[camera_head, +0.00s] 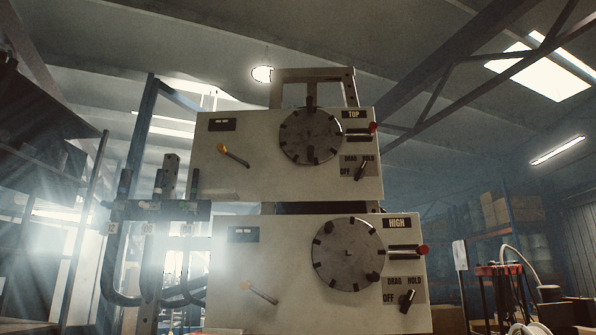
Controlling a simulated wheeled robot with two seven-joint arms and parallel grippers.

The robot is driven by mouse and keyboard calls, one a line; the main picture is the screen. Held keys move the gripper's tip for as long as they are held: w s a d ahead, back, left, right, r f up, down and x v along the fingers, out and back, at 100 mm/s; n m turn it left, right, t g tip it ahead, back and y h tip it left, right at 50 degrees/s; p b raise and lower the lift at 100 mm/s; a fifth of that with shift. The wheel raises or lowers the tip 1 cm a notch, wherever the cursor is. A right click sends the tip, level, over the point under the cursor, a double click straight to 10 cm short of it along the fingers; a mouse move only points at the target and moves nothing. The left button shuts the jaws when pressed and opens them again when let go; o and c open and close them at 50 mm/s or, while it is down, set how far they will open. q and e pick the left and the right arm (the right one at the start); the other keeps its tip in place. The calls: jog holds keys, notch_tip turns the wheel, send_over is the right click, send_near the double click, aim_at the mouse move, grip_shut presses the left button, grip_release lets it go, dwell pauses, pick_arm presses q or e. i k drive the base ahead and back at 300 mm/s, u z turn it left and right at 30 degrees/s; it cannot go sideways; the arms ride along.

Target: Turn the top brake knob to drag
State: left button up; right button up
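The top brake knob (361,170) is a small black bar-shaped knob at the lower right of the upper grey box (275,178), which is labelled TOP (354,114). OFF is printed to its left, with DRAG and HOLD above it. The bar is tilted, its upper end leaning right toward HOLD; which end is the pointer is too small to tell. Neither of my grippers is in view, and nothing touches the knob.
A round metal disc (310,136) and a red-tipped lever (373,128) sit above the knob. The lower box (290,265), labelled HIGH, has a similar brake knob (407,300). Hoses (122,298) hang at left. Shelving (510,225) stands at right.

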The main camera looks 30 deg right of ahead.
aim_at(359, 173)
jog(key=u, duration=0.6)
jog(key=i, duration=1.1)
jog(key=z, duration=1)
